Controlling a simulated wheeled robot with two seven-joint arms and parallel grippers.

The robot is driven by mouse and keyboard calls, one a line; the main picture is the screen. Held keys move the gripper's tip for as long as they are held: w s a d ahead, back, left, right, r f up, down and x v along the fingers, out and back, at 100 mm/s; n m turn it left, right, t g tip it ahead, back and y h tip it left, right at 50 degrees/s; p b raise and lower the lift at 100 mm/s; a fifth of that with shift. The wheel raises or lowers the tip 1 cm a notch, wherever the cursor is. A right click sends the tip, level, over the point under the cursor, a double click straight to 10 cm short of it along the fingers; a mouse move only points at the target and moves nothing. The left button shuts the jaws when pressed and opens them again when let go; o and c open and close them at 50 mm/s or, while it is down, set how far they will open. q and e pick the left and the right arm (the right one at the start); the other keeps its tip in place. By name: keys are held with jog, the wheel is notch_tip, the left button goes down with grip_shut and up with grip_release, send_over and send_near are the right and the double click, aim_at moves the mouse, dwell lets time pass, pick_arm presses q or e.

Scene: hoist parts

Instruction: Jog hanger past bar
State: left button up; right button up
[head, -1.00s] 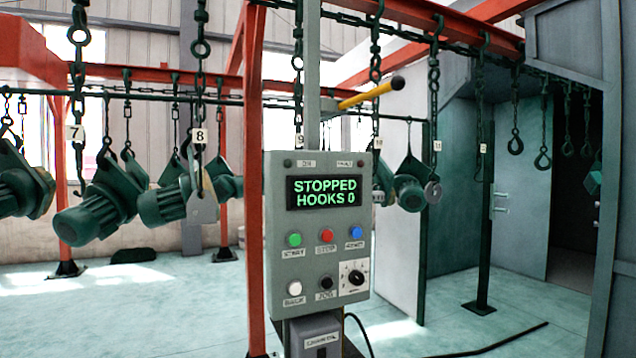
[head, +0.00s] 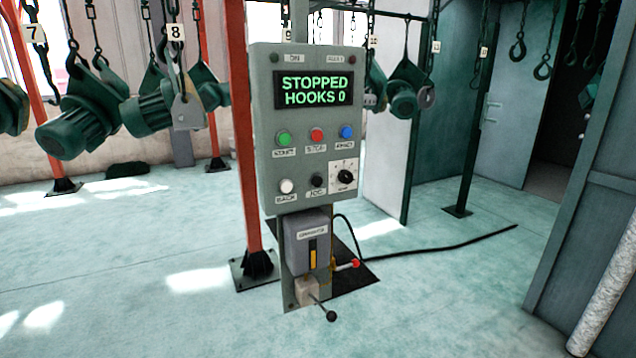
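The grey control panel (head: 308,130) stands on a post in the middle of the head view. Its display (head: 313,90) reads "STOPPED HOOKS 0" in green. The black JOG button (head: 317,180) sits in the bottom row, between the white BACK button (head: 286,186) and a rotary knob (head: 345,177). Green, red and blue buttons are in the row above. Green motor-like parts hang from chained hangers, one by tag 7 (head: 80,125) and one by tag 8 (head: 150,108). Another hanging part (head: 404,90) is right of the panel. Neither of my grippers is in view.
A red post (head: 245,170) stands just left of the panel. Below the panel are a grey lever box (head: 307,243) and a black-knobbed lever (head: 331,315). A black cable (head: 450,245) runs across the floor to the right. The floor at front left is clear.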

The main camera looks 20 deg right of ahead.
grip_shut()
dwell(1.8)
